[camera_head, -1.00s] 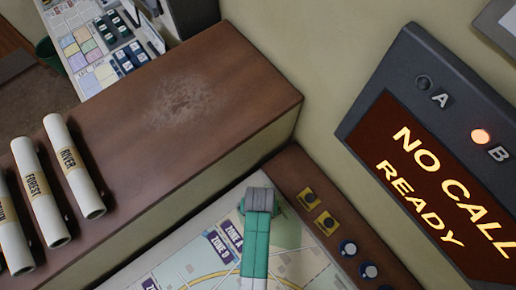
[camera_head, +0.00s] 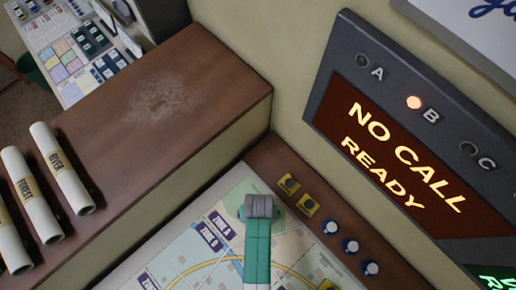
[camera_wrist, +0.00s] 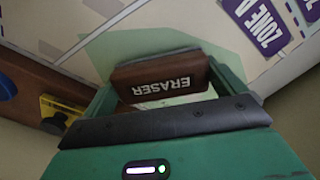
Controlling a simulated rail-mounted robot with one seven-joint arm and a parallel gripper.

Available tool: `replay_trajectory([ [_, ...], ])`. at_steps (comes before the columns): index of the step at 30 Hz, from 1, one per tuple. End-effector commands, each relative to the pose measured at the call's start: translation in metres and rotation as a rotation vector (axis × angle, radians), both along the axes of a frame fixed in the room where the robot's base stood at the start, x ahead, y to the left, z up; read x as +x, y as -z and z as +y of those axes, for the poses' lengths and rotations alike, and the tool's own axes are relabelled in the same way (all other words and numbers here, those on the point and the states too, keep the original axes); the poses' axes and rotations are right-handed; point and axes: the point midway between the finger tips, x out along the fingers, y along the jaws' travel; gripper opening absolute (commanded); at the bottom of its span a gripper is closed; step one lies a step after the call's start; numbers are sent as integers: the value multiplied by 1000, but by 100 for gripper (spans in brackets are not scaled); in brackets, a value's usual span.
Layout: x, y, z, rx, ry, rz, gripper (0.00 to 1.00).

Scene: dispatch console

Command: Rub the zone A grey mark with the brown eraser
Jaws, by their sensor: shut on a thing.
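The brown eraser (camera_wrist: 160,78), lettered ERASER, is between the two green fingers of my gripper (camera_wrist: 165,92) in the wrist view. My gripper is shut on it, above a pale green patch of the map. I cannot tell whether the eraser touches the map. In the head view my green arm with its grey end lies over the map (camera_head: 180,250) and hides the eraser. The purple ZONE A label (camera_head: 220,222) is just left of the arm's end. A purple zone label (camera_wrist: 258,22) is at upper right in the wrist view. I cannot make out a grey mark.
Yellow buttons (camera_head: 308,205) and blue-and-white knobs (camera_head: 350,246) line the brown console edge right of the map. A dark display (camera_head: 400,150) reads NO CALL READY, with lamp B lit. Labelled paper rolls (camera_head: 62,168) lie on the brown shelf (camera_head: 120,130) at left.

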Motion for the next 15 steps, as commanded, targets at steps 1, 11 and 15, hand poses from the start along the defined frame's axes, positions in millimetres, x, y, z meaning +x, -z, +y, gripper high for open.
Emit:
replay_trajectory([
  [1, 0, -11, 0, 0, 0, -1, 74],
  [11, 0, -40, 0, 0, 0, -1, 74],
  [15, 1, -52, 0, 0, 0, -1, 74],
])
